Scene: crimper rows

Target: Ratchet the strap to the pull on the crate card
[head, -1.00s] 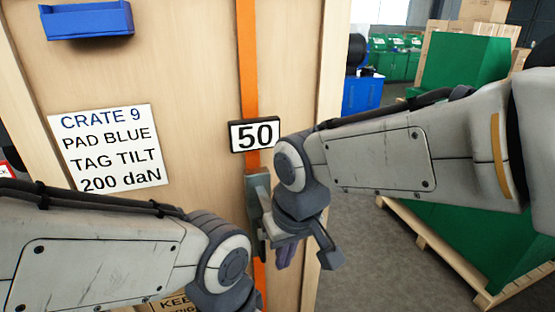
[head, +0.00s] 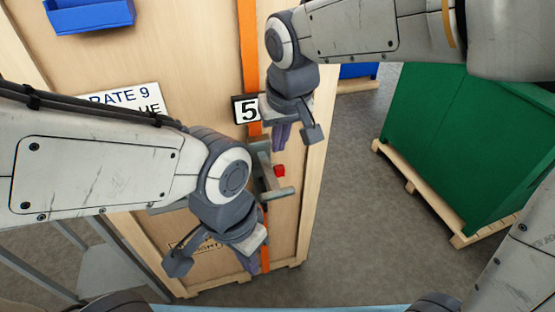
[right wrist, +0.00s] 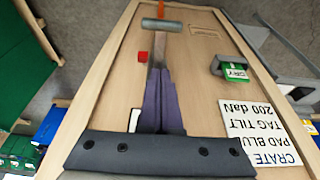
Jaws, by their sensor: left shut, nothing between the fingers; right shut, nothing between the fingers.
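The crate (head: 190,60) has an orange strap (head: 248,45) running down it. A grey ratchet (head: 264,178) sits on the strap, its handle bar (head: 270,193) sticking outward; the bar also shows in the right wrist view (right wrist: 162,25). The display (head: 245,109) shows a 5; the rest is hidden. The crate card (right wrist: 262,130) reads "TAG TILT 200 daN" upside down in the right wrist view; my left arm partly covers it in the head view. My right gripper (head: 281,134) is shut and empty above the ratchet. My left gripper (head: 250,262) is shut and empty below it.
A small red piece (head: 279,171) is beside the ratchet. A blue bin (head: 90,15) hangs at the crate's upper left. A green "DRY" tag (right wrist: 236,72) sits in a holder on the crate. A green box (head: 455,140) on a pallet stands right, with clear floor between.

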